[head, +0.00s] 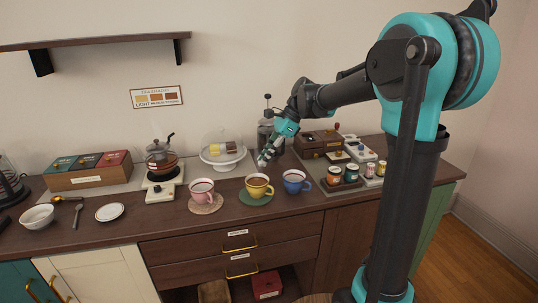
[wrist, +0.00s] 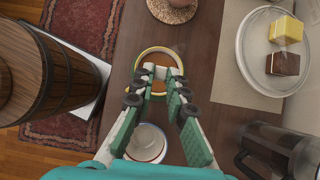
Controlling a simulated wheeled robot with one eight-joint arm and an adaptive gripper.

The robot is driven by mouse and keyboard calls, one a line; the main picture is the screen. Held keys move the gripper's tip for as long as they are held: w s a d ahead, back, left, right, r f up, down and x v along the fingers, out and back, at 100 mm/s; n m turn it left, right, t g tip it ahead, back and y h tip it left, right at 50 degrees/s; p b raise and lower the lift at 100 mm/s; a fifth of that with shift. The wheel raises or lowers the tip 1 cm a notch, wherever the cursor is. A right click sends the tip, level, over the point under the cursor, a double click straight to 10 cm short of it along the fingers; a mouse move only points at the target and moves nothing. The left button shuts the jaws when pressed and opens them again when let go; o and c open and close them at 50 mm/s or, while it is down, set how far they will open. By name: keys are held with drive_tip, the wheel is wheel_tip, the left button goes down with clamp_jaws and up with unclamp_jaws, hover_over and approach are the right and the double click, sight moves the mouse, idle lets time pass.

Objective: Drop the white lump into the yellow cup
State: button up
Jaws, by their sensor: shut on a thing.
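The yellow cup (head: 258,190) stands on a green coaster (head: 246,198) on the wooden counter, with brown liquid inside. Its yellow rim also shows in the wrist view (wrist: 143,55), around and beyond my fingertips. My gripper (head: 263,161) points down above the cup and slightly behind it in the head view. In the wrist view my gripper (wrist: 160,72) has its fingertips close together over the cup's opening, shut on a small pale piece, the white lump (wrist: 160,72). The lump is mostly hidden by the fingertips, and I cannot make out its shape.
A pink cup (head: 202,192) stands left of the yellow cup and a blue cup (head: 295,182) right of it. Behind are a cake stand with a glass dome (head: 222,152) and a French press (head: 266,132). Jars (head: 351,172) stand at the right.

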drive_tip(key=shift+d+f, duration=0.2)
drive_tip(key=shift+f, duration=2.65)
drive_tip(key=o, duration=0.8)
drive_tip(key=shift+c, duration=0.2)
drive_tip(key=v, duration=1.2)
